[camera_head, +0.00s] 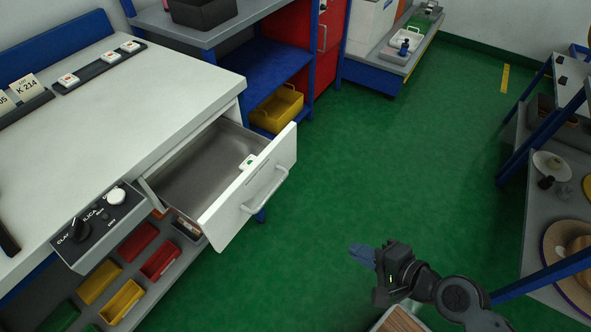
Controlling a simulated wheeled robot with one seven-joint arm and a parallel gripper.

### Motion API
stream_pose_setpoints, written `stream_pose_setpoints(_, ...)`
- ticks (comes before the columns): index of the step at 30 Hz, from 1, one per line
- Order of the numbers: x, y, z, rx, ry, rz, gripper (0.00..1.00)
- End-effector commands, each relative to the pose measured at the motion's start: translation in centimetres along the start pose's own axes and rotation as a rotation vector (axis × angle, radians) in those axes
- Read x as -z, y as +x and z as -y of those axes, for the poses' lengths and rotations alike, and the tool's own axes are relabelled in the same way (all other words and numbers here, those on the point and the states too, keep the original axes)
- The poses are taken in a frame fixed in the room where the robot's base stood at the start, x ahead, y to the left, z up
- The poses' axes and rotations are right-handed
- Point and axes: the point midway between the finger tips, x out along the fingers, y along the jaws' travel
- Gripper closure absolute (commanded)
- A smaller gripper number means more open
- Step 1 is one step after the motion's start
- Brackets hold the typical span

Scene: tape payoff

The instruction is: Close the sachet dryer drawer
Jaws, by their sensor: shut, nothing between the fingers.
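The drawer (238,208) under the white worktop stands pulled well out, with its white front and bar handle (265,190) facing right. A control box (100,228) with a dark knob and a white knob is mounted just left of the drawer. My gripper (362,255) is shut and empty over the green floor, to the lower right of the drawer front and apart from the handle.
Red and yellow bins (122,301) sit on a shelf below the drawer. A yellow crate (277,107) stands behind it. Shelving with a hat (575,248) is at the right. Green floor (370,170) lies clear between the drawer and that shelving.

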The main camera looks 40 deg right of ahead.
Motion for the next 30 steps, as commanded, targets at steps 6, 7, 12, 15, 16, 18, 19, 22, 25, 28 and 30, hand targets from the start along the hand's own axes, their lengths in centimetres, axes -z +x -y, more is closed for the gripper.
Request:
stream_pose_setpoints(6,3.7,8.2,2.4,0.084,0.658,0.227,1.0)
stream_pose_setpoints(7,4.2,8.9,3.2,0.097,0.734,0.267,1.0)
stream_pose_setpoints(12,6.7,10.8,7.6,0.16,1.058,0.489,1.0)
stream_pose_setpoints(15,7.6,10.9,9.4,0.179,1.155,0.579,1.0)
stream_pose_setpoints(16,7.8,10.9,9.8,0.183,1.173,0.597,1.0)
stream_pose_setpoints(18,8.0,10.8,10.4,0.188,1.199,0.625,1.0)
stream_pose_setpoints(19,8.0,10.9,10.6,0.188,1.205,0.631,1.0)
stream_pose_setpoints(22,7.8,11.4,11.0,0.187,1.209,0.636,1.0)
stream_pose_setpoints(25,7.2,12.4,11.7,0.187,1.206,0.637,1.0)
stream_pose_setpoints(28,6.5,14.0,12.5,0.186,1.206,0.637,1.0)
stream_pose_setpoints(30,6.0,15.1,13.2,0.186,1.205,0.636,1.0)
